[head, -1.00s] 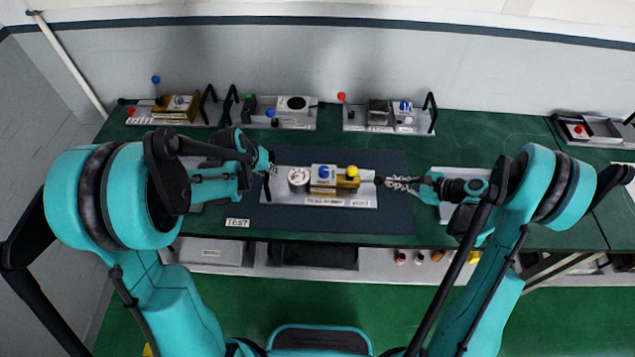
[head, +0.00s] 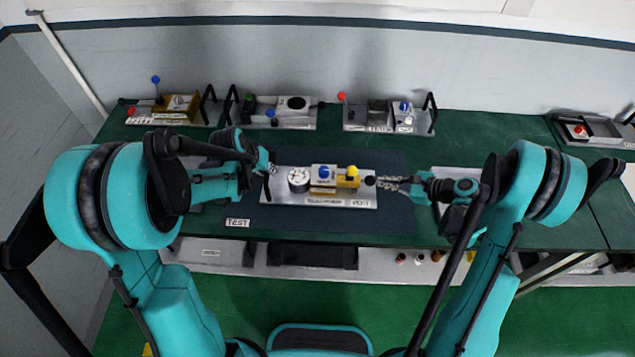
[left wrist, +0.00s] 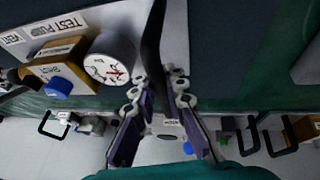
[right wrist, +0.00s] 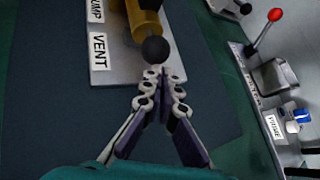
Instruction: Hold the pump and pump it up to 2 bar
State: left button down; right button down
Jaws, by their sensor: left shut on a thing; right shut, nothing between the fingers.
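My left gripper (head: 270,170) is shut on the black handle (left wrist: 154,35) at the pump's left end. In the left wrist view the gauge (left wrist: 108,66) shows, but its reading is too small to make out. My right gripper (head: 380,182) is shut and empty. Its fingertips (right wrist: 161,72) are at the round black knob (right wrist: 155,49) on the brass cylinder's right end, seemingly touching it.
The pump rests on a dark mat (head: 390,222) with a TEST label (head: 237,223). Several other device plates stand along the back, one with a red-topped lever (head: 342,96) and one with a blue-topped lever (head: 156,79).

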jog(key=shift+d, duration=3.05)
jog(key=shift+a, duration=1.55)
jog(key=shift+s+a, duration=0.1)
jog(key=shift+a, duration=0.65)
